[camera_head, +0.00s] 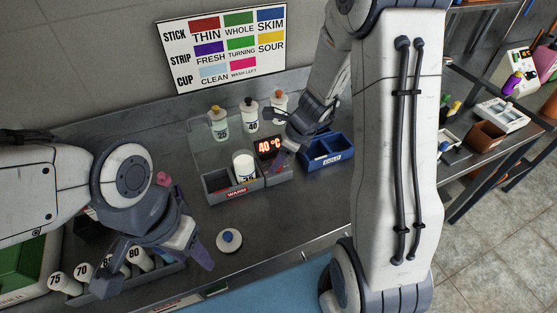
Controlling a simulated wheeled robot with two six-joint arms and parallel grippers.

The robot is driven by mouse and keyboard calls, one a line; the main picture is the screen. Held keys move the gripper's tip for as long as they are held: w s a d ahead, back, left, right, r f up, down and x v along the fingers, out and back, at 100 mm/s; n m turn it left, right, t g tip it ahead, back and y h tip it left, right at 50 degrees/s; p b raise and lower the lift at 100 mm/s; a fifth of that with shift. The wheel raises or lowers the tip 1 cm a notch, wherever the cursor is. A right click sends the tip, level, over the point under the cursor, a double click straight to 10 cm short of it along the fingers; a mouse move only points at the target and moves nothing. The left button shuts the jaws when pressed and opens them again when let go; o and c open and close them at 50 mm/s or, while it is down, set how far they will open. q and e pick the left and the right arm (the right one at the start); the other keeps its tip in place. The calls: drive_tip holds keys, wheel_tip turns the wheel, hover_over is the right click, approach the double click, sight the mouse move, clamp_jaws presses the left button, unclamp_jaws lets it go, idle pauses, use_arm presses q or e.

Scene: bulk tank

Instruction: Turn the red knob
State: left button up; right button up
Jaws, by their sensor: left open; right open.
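I cannot make out a red knob for certain. A small pinkish-red round thing (163,179) shows just behind my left wrist, partly hidden. My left gripper (155,268) is open and empty over the front left of the bench, above a rack of bottles. My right gripper (290,148) is open beside the warm box's display (269,145), which reads 40 °C. Its fingers cover part of the box there, and I cannot tell whether they touch it.
The grey box (236,193) marked WARM holds a white cup (243,167). Bottles, one being a white bottle (250,115), stand behind it. A blue box (328,153) marked COLD is to the right. A round white lidded thing (229,241) stands on the bench. A colour chart (224,47) is behind.

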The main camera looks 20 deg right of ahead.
clamp_jaws()
